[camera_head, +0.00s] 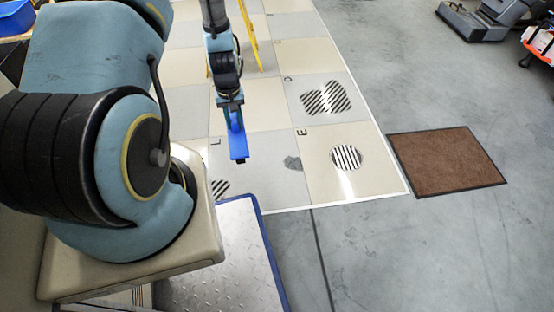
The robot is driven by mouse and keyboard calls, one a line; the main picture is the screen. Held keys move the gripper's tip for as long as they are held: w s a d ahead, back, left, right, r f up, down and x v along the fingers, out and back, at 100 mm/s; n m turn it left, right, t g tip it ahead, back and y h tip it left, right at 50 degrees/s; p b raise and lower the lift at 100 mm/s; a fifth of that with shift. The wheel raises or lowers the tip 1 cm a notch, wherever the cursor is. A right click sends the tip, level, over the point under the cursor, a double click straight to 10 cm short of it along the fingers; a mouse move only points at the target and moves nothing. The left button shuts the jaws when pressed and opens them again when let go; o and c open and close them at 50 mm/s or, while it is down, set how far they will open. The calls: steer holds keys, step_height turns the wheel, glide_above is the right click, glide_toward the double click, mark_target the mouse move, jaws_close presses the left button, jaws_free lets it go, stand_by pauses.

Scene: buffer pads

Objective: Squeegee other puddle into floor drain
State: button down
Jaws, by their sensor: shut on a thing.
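My gripper (230,103) is shut on a blue squeegee (237,146), which hangs down over the tile marked L. Whether its lower end touches the floor is unclear. A round striped disc (346,157) that looks like a drain grate lies on the tile marked E. A larger irregular striped patch (326,98) lies on the tile marked D. Another striped patch (219,188) is partly hidden below my arm.
A yellow stand (249,36) rises behind my gripper. A brown mat (446,160) lies right of the tiles. A blue-edged metal plate (215,255) is in front. Dark equipment (476,24) stands at the upper right. Grey floor at the lower right is clear.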

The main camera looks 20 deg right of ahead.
steer(key=s+d+f+b, duration=0.2)
steer(key=d+f+b, duration=1.1)
steer(key=b, duration=0.5)
step_height(320, 180, down, 2)
steer(key=shift+s+d+f+m, duration=0.2)
steer(key=shift+s+d+m, duration=0.05)
steer(key=shift+s+m, duration=0.05)
step_height(320, 180, down, 7)
steer(key=b, duration=0.3)
steer(key=shift+f, duration=0.1)
steer(key=shift+f, duration=0.65)
